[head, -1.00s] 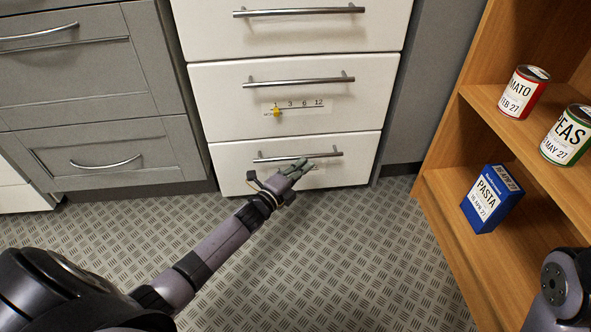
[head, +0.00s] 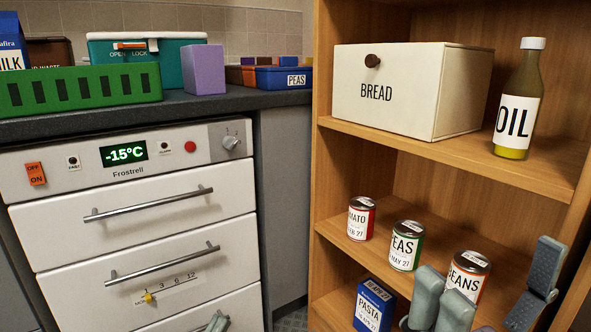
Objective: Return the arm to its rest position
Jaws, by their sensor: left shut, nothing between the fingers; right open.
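My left gripper (head: 217,322) shows only as grey-green fingertips at the bottom edge of the head view, in front of the white freezer's lowest visible drawer (head: 205,312). The fingers are together with nothing between them; the rest of that arm is out of view. My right gripper (head: 488,278) is at the lower right in front of the wooden shelf. Its grey fingers are spread wide and empty, and they partly cover the beans can (head: 468,272) behind.
The wooden shelf (head: 440,150) holds a bread box (head: 410,95), an oil bottle (head: 518,100), a tomato can (head: 361,218), a peas can (head: 405,245) and a pasta box (head: 373,305). A green crate (head: 80,90) stands on the counter. The freezer drawers look shut.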

